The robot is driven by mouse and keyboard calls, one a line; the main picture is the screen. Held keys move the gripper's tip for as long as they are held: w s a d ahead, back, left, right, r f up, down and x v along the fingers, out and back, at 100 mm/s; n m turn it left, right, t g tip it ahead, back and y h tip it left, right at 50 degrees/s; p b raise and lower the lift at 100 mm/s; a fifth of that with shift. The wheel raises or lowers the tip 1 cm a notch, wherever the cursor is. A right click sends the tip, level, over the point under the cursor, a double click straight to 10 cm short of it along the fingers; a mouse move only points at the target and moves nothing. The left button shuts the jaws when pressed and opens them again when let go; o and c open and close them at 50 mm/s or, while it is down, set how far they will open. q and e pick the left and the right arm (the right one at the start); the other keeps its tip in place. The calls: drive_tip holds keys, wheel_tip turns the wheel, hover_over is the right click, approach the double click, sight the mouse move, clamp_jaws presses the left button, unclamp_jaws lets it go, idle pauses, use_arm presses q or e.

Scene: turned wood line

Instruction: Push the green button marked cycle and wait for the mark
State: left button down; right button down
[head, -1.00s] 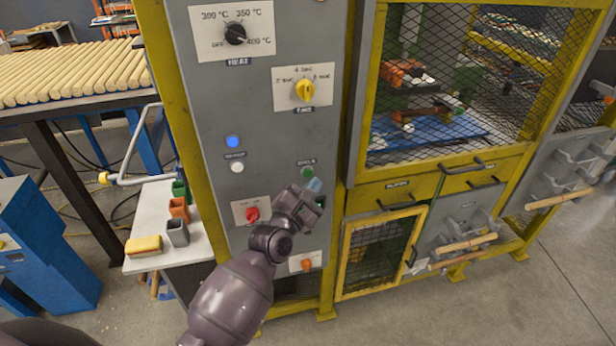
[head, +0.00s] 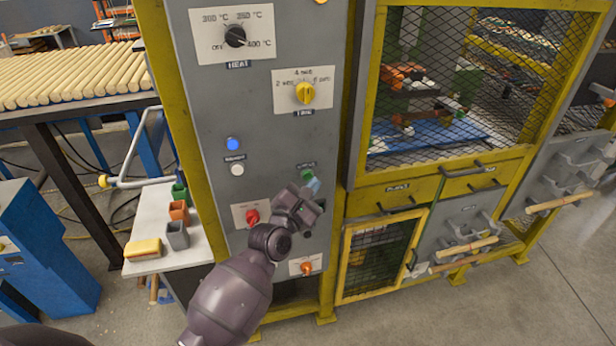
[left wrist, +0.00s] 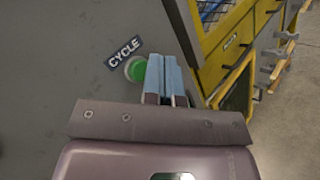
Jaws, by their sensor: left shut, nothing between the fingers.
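The green button (head: 307,174) sits on the grey control panel (head: 265,120), just under its label. In the left wrist view the green button (left wrist: 135,68) shows beside the "CYCLE" label (left wrist: 124,53). My left gripper (head: 314,184) is in front of the panel, just below the button in the head view. In the left wrist view its blue fingertips (left wrist: 164,75) are together and empty, just right of the button and partly over its edge. I cannot tell whether they touch it. My right gripper is not in view.
The panel also has a heat knob (head: 235,36), a yellow time knob (head: 305,93), a lit blue lamp (head: 233,144), a white button (head: 237,170), a red switch (head: 252,216) and an orange knob (head: 306,268). A meshed machine window (head: 450,80) stands to the right.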

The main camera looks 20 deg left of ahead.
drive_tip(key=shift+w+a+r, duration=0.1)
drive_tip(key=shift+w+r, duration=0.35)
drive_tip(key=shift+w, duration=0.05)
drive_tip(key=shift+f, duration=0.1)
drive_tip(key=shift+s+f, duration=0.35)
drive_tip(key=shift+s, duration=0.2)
use_arm(q)
drive_tip(key=shift+w, duration=0.1)
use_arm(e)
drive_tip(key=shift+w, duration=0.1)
use_arm(q)
drive_tip(key=shift+w+a, duration=0.2)
drive_tip(key=shift+w, duration=0.1)
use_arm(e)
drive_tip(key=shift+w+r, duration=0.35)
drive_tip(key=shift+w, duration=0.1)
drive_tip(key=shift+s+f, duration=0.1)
